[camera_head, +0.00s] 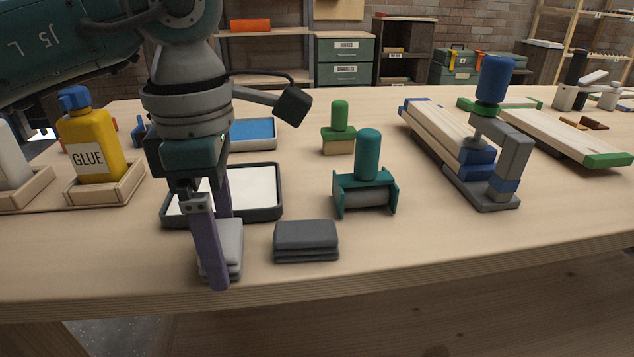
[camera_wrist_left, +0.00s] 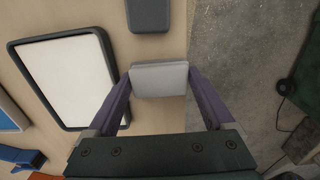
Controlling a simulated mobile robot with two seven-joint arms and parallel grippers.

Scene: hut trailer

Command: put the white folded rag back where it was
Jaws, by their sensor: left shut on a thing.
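The white folded rag (camera_head: 235,250) is at the front of the workbench, left of the dark grey folded rag (camera_head: 306,241). My left gripper (camera_head: 222,262) is shut on the white rag, with a purple finger on either side of it. In the left wrist view the white rag (camera_wrist_left: 159,79) sits between the two fingertips, near the bench's front edge. The dark grey rag also shows at the top of the left wrist view (camera_wrist_left: 149,14). I cannot tell whether the white rag touches the bench. My right gripper is not in view.
A dark-rimmed tray with a white inside (camera_head: 272,215) lies just behind the rags. A teal-handled tool (camera_head: 367,155) stands to the right. A yellow glue bottle (camera_head: 92,140) stands in a wooden holder at left. The front right of the bench is clear.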

